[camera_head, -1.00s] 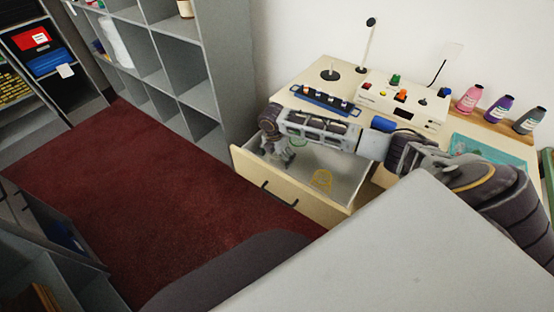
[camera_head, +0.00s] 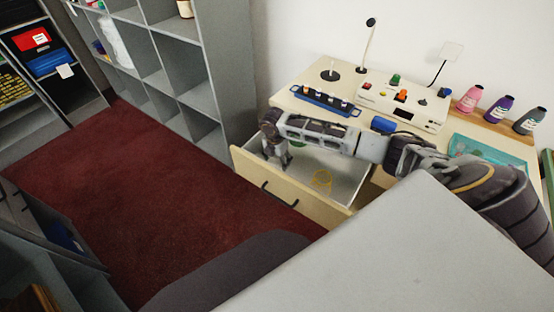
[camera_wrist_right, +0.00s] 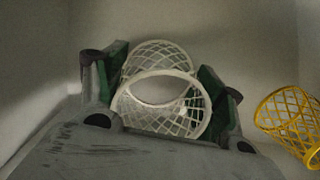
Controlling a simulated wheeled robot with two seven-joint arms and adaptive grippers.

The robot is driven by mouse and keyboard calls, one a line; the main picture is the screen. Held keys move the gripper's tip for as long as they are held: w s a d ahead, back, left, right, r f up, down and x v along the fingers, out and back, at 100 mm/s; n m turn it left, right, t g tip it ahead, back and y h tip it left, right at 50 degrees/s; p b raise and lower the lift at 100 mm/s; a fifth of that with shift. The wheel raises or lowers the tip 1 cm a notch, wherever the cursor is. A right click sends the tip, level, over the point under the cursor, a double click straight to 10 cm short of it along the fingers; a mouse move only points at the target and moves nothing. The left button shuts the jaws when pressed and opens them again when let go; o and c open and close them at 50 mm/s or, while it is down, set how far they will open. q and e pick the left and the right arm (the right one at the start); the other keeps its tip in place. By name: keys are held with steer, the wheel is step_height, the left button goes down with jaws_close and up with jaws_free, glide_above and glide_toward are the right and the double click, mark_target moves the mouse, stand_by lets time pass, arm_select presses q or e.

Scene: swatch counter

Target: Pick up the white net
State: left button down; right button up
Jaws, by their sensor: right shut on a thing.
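The white net (camera_wrist_right: 165,100) is an open mesh tube in the right wrist view. It sits between the green-padded fingers of my right gripper (camera_wrist_right: 162,85), which is shut on it. In the head view my right gripper (camera_head: 277,153) points down into the open drawer (camera_head: 285,188). I cannot make out the white net in the head view, where the gripper hides it. My left gripper is not in view.
A yellow net (camera_head: 321,181) lies in the drawer, right of the gripper in the wrist view (camera_wrist_right: 290,125). The counter above holds a blue rack (camera_head: 325,102) and a control box (camera_head: 402,103).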

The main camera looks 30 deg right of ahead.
steer(key=shift+r, duration=0.7)
arm_select(q)
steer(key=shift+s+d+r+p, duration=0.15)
steer(key=shift+p, duration=0.3)
arm_select(e)
step_height(320, 180, up, 9)
steer(key=shift+f, duration=0.2)
stand_by(0.3)
